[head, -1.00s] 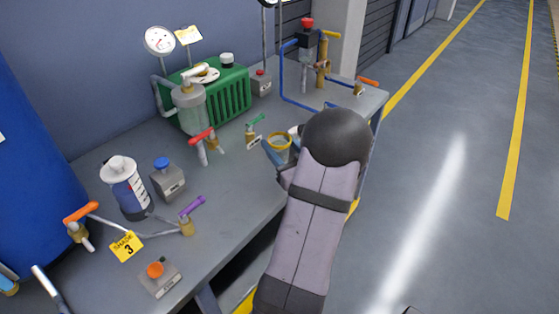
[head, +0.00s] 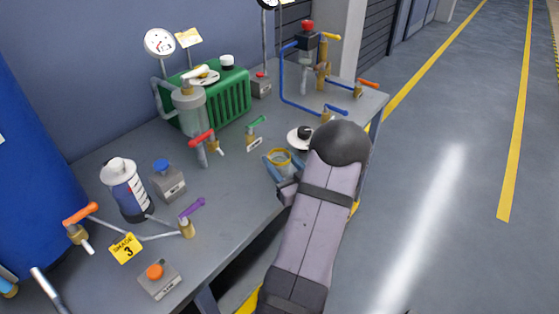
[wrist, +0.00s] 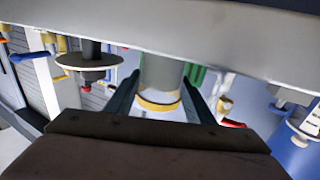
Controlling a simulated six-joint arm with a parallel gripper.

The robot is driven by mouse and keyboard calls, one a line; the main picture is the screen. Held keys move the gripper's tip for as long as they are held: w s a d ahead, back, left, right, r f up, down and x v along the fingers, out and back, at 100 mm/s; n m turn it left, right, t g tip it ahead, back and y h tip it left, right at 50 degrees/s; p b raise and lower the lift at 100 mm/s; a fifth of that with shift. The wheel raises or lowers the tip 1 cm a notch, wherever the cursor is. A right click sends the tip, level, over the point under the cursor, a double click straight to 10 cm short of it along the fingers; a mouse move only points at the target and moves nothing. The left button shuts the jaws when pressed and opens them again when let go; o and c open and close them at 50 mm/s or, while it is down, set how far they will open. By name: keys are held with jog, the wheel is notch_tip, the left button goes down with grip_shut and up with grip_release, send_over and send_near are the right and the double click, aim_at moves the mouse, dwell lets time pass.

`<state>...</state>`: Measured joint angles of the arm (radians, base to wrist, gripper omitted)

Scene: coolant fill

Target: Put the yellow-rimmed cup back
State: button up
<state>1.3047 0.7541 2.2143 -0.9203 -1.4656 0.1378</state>
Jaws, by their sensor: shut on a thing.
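The yellow-rimmed cup (head: 279,157) is near the bench's front edge in the head view, its rim facing up. My gripper (head: 280,161) is shut on it, with one finger on each side. In the wrist view the cup's grey body and yellow rim (wrist: 158,104) show between the two fingers (wrist: 160,98). My forearm reaches in from the lower right. I cannot tell whether the cup touches the bench or hangs just above it.
A white disc with a black knob (head: 300,138) lies just behind the cup. A green-handled valve (head: 255,128) and a red-handled valve (head: 203,140) stand to the left. Blue pipework (head: 283,85) stands behind. The grey bench top (head: 235,180) is clear left of the cup.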

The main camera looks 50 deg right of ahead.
jog(key=shift+f, duration=0.15)
jog(key=o, duration=1.2)
jog(key=shift+o, duration=0.2)
jog(key=shift+s, duration=0.15)
jog(key=b+v, duration=0.2)
jog(key=v, duration=0.9)
jog(key=shift+s+a, duration=0.2)
jog(key=shift+s, duration=0.1)
